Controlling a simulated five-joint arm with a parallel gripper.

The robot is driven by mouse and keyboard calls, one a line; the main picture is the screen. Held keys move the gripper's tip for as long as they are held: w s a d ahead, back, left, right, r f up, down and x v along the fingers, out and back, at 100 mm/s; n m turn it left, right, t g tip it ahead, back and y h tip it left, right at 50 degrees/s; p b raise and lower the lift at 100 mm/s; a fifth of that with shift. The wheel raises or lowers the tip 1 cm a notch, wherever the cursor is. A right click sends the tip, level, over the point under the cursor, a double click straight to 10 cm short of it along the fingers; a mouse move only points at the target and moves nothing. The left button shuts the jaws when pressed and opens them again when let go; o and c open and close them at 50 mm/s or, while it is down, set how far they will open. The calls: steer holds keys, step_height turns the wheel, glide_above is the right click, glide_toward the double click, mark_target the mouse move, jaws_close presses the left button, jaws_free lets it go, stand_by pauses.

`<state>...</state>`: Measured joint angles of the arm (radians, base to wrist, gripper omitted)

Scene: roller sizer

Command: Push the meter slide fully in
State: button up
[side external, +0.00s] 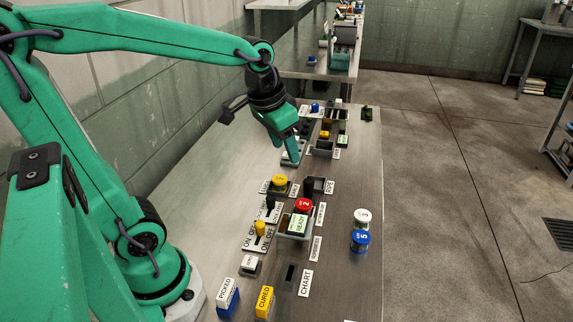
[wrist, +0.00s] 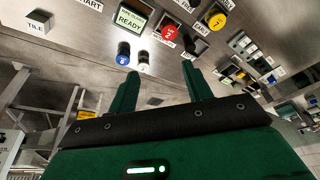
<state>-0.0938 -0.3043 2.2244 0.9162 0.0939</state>
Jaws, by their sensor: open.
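My gripper (side external: 294,158) is over the far half of the steel bench, above a small pale panel. In the wrist view its two green fingers (wrist: 160,68) stand apart with nothing between them. I cannot pick out the meter slide for certain. Several small dark and pale fixtures, among them a dark box with a yellow part (side external: 324,134), sit just beyond and right of my gripper in the side view. Their labels are too small to read, and my gripper partly hides the nearby panel.
Nearer on the bench are a yellow button (side external: 279,181), a red piece marked 2 (side external: 303,206), a READY screen (side external: 297,225), and white (side external: 361,217) and blue (side external: 360,241) cylinders. Blue PICKED (side external: 228,302) and yellow CURED (side external: 264,305) blocks stand at the front. The bench's left strip is clear.

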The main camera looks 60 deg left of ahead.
steer(key=w+a+f+g, duration=0.2)
steer(key=w+a+f, duration=0.25)
steer(key=w, duration=0.35)
steer(key=g, duration=0.1)
glide_above(309, 181)
step_height(309, 181, down, 8)
steer(key=shift+s+d+r, duration=0.1)
steer(key=shift+s, duration=0.05)
steer(key=shift+w+a+f, duration=0.2)
steer(key=shift+f, duration=0.3)
steer(key=shift+f, duration=3.9)
jaws_close()
